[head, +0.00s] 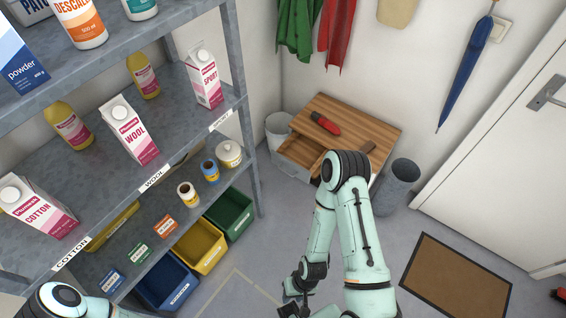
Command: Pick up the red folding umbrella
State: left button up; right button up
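The red folding umbrella (325,123), with a dark end, lies on the wooden top of a low cabinet (365,118) against the back wall. My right arm comes up from the bottom, and its elbow hides the cabinet's front right part. My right gripper (292,307) is low at the bottom edge, over the floor, well in front of the umbrella and apart from it. It is small, dark and partly cut off, so its opening is unclear. Only part of my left arm shows at the bottom left; its gripper is out of view.
A drawer (298,156) at the cabinet's front left looks open. A white bucket (279,128) and a grey bin (396,184) flank the cabinet. Shelves with cartons (130,131) and coloured bins (200,246) fill the left. A blue umbrella (466,72) hangs right. A brown mat (455,279) lies on the floor.

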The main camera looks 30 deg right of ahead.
aim_at(324, 123)
jog(key=z, duration=1.45)
jog(key=i+l+u, duration=0.1)
jog(key=u, duration=1.05)
jog(key=i+l+u, duration=0.25)
jog(key=l+u, duration=0.25)
jog(key=l, duration=0.15)
jog(key=l+u, duration=0.25)
jog(key=i+l+u, duration=0.1)
jog(key=l, duration=0.75)
jog(key=i+l+u, duration=0.1)
jog(key=l, duration=0.75)
